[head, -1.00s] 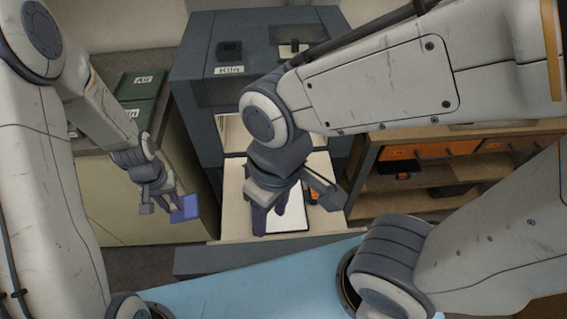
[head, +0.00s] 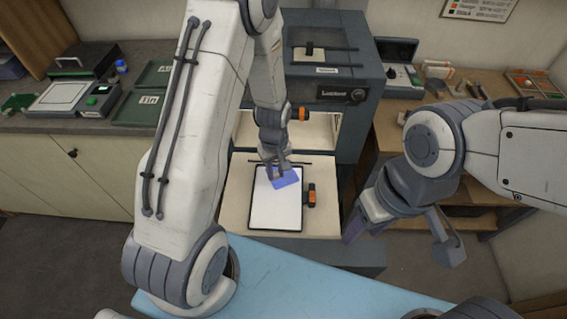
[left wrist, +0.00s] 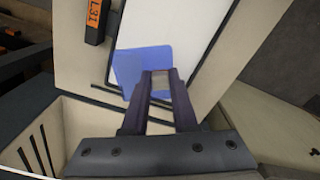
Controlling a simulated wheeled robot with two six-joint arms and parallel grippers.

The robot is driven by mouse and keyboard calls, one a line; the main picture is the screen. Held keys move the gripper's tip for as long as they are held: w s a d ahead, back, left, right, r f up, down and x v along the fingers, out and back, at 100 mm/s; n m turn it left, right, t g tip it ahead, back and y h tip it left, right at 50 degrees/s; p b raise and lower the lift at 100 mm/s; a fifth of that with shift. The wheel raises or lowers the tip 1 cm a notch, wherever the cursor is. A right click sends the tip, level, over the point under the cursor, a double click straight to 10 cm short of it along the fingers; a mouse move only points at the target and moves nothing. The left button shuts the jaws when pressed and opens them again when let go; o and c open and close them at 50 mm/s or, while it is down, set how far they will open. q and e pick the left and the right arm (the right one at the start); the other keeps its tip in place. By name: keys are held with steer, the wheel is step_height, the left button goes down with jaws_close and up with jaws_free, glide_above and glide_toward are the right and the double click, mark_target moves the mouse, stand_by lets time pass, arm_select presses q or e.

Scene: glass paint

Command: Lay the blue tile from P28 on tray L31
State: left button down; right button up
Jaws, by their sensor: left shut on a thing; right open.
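The blue tile (head: 286,179) is in my left gripper (head: 277,172), over the upper part of the white tray L31 (head: 276,212). In the left wrist view the blue tile (left wrist: 140,68) sits at the tips of my left gripper (left wrist: 160,78), in front of the tray's white surface (left wrist: 185,30). I cannot tell whether the tile touches the tray. The orange tag (left wrist: 96,18) reading L31 is on the tray's side. My right gripper (head: 400,240) is open and empty, right of the tray. P28 cannot be identified.
The tray lies on a pale shelf (head: 238,205) before the lit opening of the dark kiln cabinet (head: 345,125). A counter with green trays (head: 150,108) is at left. A wooden bench (head: 400,85) stands at right. A light-blue surface (head: 290,285) is in front.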

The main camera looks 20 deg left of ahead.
mark_target(280, 180)
arm_select(q)
steer(key=n, duration=0.3)
steer(key=n+p, duration=0.1)
steer(key=n, duration=0.1)
steer(key=shift+w+d+r, duration=0.15)
steer(key=shift+w+r, duration=0.15)
steer(key=shift+w, duration=0.05)
steer(key=n, duration=0.4)
steer(key=shift+w+n+p, duration=0.25)
steer(key=shift+n+p, duration=0.05)
steer(key=shift+p, duration=0.05)
steer(key=n, duration=0.2)
steer(key=shift+w+n, duration=0.15)
steer(key=shift+n, duration=0.25)
steer(key=shift+d+f+b, duration=0.1)
steer(key=shift+f+b, duration=2.35)
steer(key=shift+f, duration=0.9)
steer(key=shift+f, duration=0.1)
steer(key=c, duration=0.6)
jaws_free()
